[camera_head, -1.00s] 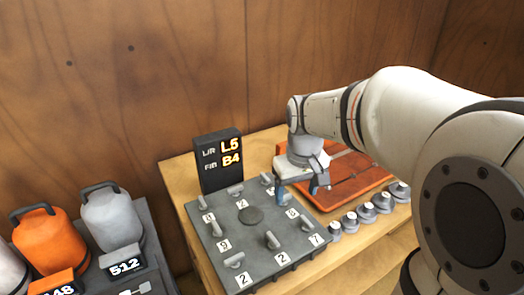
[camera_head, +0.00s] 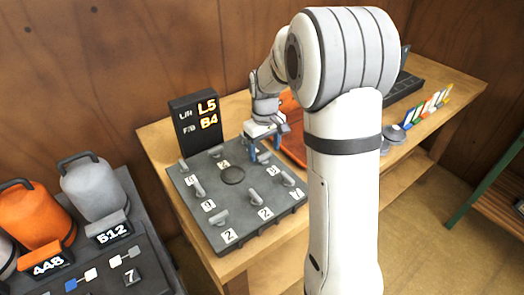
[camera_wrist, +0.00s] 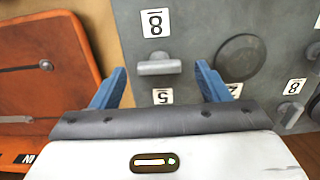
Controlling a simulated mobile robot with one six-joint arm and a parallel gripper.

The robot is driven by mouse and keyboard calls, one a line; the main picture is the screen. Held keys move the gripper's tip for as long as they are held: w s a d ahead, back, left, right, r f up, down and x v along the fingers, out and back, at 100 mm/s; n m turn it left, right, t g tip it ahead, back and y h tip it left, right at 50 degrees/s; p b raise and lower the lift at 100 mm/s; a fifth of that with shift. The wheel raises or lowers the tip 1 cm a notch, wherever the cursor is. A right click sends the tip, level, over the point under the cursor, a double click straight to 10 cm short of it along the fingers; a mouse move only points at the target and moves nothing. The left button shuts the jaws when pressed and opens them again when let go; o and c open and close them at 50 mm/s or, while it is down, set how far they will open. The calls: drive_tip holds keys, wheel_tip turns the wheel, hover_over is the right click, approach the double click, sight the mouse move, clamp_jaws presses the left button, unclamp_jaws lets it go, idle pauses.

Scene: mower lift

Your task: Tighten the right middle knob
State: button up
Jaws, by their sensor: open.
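The grey panel (camera_head: 240,190) carries several small grey lever knobs with white number labels around a dark round disc (camera_head: 233,175).
A dark display (camera_head: 195,123) behind the panel reads L5 and B4. An orange piece (camera_head: 292,128) lies close right of the panel. Orange (camera_head: 28,212) and grey (camera_head: 93,188) weights stand at left. My arm hides part of the bench.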

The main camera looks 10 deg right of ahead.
drive_tip(key=shift+f, duration=0.75)
